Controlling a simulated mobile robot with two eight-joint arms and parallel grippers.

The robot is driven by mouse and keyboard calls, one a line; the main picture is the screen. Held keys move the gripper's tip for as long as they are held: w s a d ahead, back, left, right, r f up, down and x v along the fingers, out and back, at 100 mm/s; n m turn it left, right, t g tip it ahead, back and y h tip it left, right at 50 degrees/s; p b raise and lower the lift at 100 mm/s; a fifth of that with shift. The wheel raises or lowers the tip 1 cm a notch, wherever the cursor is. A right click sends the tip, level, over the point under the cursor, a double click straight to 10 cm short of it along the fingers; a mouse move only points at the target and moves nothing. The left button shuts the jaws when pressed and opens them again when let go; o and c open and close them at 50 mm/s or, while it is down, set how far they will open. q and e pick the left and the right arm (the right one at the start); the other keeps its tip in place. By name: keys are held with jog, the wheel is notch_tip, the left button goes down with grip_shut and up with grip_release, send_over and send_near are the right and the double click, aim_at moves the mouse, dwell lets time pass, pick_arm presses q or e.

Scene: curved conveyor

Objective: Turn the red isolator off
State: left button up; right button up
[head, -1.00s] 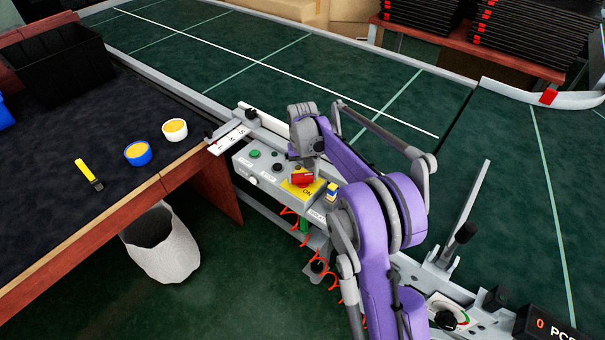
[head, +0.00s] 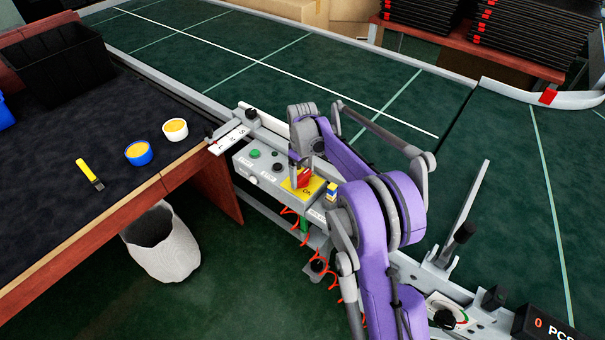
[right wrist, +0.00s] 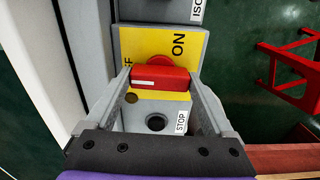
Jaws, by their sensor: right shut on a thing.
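The red isolator (head: 304,179) is a rotary handle on a yellow plate (head: 289,187) on the grey control box (head: 276,182). My right gripper (head: 302,163) reaches down onto it and is shut on the handle. In the right wrist view the red handle (right wrist: 160,78) lies crosswise between the two fingers (right wrist: 160,85), with a white mark on its left part. The plate's "ON" label shows at upper right of the handle; the other label is partly hidden behind it. My left gripper is not in view.
A green button (head: 255,153) and a black button (head: 278,167) sit beside the isolator. The dark table (head: 110,215) is at left, the green conveyor (head: 260,60) behind.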

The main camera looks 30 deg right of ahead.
aim_at(303, 175)
dwell(0.5)
jog(key=o, duration=1.1)
notch_tip(303, 175, up, 11)
jog(key=shift+f+p, duration=0.1)
jog(key=shift+p, duration=0.45)
